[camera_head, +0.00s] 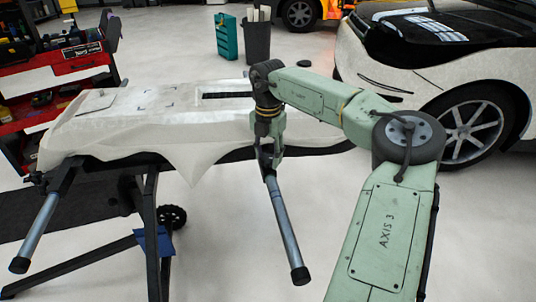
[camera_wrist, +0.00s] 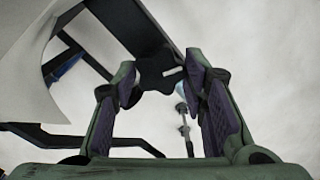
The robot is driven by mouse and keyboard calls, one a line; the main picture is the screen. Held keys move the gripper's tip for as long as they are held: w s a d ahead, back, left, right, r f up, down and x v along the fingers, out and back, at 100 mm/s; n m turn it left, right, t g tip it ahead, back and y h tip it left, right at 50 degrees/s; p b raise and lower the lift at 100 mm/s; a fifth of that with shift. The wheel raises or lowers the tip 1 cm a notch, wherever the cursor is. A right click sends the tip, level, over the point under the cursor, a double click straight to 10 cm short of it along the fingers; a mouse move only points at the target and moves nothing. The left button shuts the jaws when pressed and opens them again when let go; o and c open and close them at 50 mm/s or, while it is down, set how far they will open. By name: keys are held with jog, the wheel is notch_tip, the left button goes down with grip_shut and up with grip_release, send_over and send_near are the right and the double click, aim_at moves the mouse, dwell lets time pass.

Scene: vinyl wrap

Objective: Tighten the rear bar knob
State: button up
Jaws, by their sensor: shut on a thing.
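In the wrist view, a dark lobed knob (camera_wrist: 158,73) sits between the padded fingertips of my gripper (camera_wrist: 160,80), which is shut on it. In the head view, my gripper (camera_head: 267,152) points down at the front edge of the wrapped panel, above the upper end of a grey bar (camera_head: 283,220). The gripper hides the knob there. The bar slopes down towards the viewer and ends in a black cap. A second similar bar (camera_head: 38,228) sticks out at the left end of the stand. I cannot tell from the marking which bar is the rear one.
The white-wrapped panel (camera_head: 140,120) lies on a dark stand (camera_head: 150,230) with a loose white film edge hanging down. A red tool cart (camera_head: 60,75) is at the left. A car (camera_head: 440,60) stands at the right. A teal box (camera_head: 226,37) and a dark bin (camera_head: 257,42) are behind.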

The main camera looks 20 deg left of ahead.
aim_at(268, 158)
jog(key=o, duration=1.2)
jog(key=shift+r, duration=0.1)
notch_tip(268, 158, up, 12)
jog(key=shift+f, duration=0.1)
